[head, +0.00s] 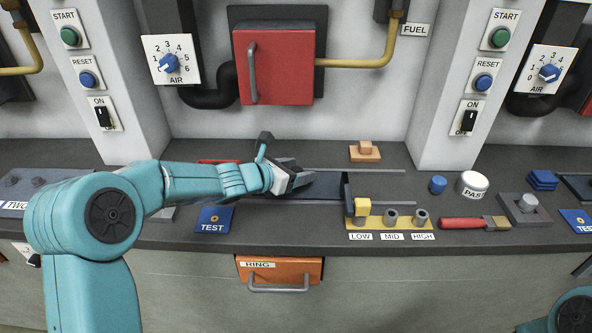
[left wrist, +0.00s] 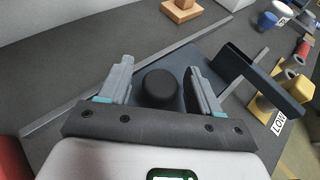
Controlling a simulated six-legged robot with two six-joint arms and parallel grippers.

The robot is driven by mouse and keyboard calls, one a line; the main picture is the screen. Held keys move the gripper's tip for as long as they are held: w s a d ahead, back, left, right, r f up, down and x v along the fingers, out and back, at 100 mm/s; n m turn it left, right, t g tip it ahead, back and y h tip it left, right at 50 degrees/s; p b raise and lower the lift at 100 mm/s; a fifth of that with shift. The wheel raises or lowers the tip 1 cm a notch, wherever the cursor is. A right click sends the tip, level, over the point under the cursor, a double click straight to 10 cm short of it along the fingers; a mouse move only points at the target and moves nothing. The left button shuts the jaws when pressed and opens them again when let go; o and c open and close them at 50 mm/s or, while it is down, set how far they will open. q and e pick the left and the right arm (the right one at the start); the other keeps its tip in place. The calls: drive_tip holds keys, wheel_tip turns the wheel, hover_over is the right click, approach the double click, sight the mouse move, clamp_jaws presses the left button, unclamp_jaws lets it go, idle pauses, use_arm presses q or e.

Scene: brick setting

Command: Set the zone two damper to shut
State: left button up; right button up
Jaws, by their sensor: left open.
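A dark flat sliding plate (head: 325,188), which looks like the damper, lies on the bench between two thin grey rails. An upright dark flange (head: 347,195) stands at its right end. In the left wrist view a round black knob (left wrist: 161,88) rises from the plate (left wrist: 205,50), and the flange (left wrist: 260,75) is to its right. My left gripper (head: 298,180) is over the plate. Its open fingers (left wrist: 161,92) stand either side of the knob, with a visible gap on each side. In the head view the gripper hides the knob. My right gripper is out of view.
A yellow block (head: 362,207) sits at LOW on a yellow strip (head: 403,225), close to the flange. A wooden block (head: 364,153) is behind the far rail. A red-handled brush (head: 466,223) lies right. A TWO label (head: 12,205) is far left.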

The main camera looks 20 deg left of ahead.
use_arm(q)
clamp_jaws()
drive_tip(key=a, duration=0.1)
drive_tip(key=s+a, duration=0.1)
drive_tip(key=a, duration=0.1)
drive_tip(key=a+p, duration=0.1)
drive_tip(key=a, duration=0.1)
drive_tip(key=shift+s+a+r, duration=0.1)
drive_tip(key=shift+s+a, duration=0.1)
drive_tip(key=shift+s, duration=0.1)
drive_tip(key=shift+a, duration=0.1)
unclamp_jaws()
drive_tip(key=shift+a, duration=0.15)
drive_tip(key=shift+s, duration=0.1)
